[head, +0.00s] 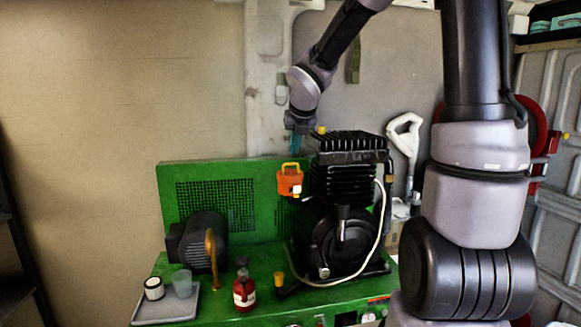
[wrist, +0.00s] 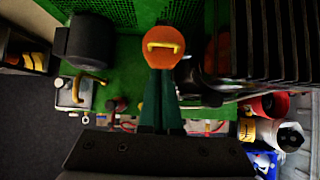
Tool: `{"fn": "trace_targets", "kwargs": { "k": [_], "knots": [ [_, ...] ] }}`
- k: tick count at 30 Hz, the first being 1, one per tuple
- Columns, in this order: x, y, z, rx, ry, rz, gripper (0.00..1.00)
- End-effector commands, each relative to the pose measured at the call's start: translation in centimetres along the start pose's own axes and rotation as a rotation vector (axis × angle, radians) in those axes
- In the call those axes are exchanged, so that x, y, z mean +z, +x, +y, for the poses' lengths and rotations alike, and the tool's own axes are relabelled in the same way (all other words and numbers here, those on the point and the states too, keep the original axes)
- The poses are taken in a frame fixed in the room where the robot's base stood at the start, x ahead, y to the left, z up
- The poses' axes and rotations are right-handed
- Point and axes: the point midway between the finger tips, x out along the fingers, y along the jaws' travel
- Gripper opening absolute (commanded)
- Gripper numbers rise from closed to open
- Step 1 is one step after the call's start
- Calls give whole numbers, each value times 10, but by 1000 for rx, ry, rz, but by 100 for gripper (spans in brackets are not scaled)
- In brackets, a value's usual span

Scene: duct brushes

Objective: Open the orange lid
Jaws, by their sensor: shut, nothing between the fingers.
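The orange lid (wrist: 163,60) shows as a round orange disc with a yellow handle (wrist: 163,46) in the wrist view. In the head view the orange piece (head: 288,185) with its yellow handle stands in front of the green back panel, just left of the black finned machine. My gripper (wrist: 163,72) is shut and empty. Its teal fingers point at the lid's near edge in the wrist view and overlap it there; I cannot tell whether they touch. In the head view the gripper (head: 298,148) is above the orange piece, pointing down.
The black finned machine (head: 345,185) stands close on the right. A black motor (head: 205,238), a yellow-brown hooked pipe (head: 212,262), a red bottle (head: 244,293) and a grey tray (head: 160,312) with cups are on the green bench. Free space lies above the left side.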

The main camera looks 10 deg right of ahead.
Motion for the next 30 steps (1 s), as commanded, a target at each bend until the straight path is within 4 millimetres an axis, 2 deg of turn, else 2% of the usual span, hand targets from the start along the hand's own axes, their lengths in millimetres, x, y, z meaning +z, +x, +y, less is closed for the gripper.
{"fn": "trace_targets", "kwargs": {
  "k": [15, 21, 30],
  "knots": [
    [-1, 81, 1, 1, 2, 3, 0],
    [0, 93, 0, 0, 4, 0, 0],
    [0, 94, 0, 0, 5, 0, 0]
  ]
}}
